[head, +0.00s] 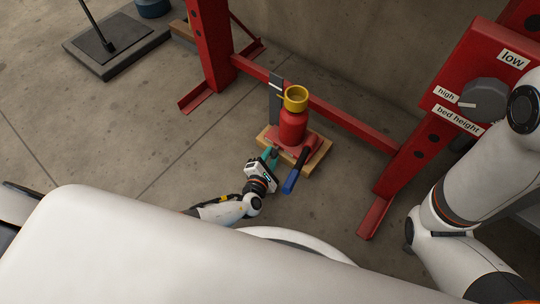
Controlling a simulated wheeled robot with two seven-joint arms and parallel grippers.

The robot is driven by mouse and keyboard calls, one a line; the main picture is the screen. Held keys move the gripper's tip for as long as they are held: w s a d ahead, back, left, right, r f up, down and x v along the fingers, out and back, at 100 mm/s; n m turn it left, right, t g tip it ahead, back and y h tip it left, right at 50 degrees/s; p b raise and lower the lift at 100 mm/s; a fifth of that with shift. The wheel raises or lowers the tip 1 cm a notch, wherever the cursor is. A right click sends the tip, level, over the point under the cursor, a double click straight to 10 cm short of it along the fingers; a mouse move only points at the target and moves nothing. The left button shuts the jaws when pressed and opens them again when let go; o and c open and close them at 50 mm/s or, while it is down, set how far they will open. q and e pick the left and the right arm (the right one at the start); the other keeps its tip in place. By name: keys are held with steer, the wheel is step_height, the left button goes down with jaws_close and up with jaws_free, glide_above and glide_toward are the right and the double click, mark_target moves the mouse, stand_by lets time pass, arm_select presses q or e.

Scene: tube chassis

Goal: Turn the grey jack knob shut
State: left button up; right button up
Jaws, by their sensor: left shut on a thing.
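A red bottle jack (292,124) with a yellow collar (296,97) on top stands upright on a wooden board, on the floor by the red frame. My left gripper (271,153) is low at the front left of the jack's base, its teal fingers shut at the spot of the grey jack knob. The knob itself is hidden by the fingers, and its turn angle cannot be told. A lever with a blue grip (292,182) slopes down just right of the gripper. My right arm shows at the right edge, but its gripper is out of view.
The wooden board (318,159) lies under the jack. A red frame (345,120) crosses behind it, with a bed height dial (484,98) at the right. A dark base plate (112,46) stands at the upper left. The left floor is clear.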

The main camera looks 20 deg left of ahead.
arm_select(q)
steer(key=shift+f+m+t+y, duration=0.1)
steer(key=shift+m+t+y, duration=0.6)
steer(key=shift+m, duration=1.1)
steer(key=o, duration=1)
steer(key=shift+c, duration=0.2)
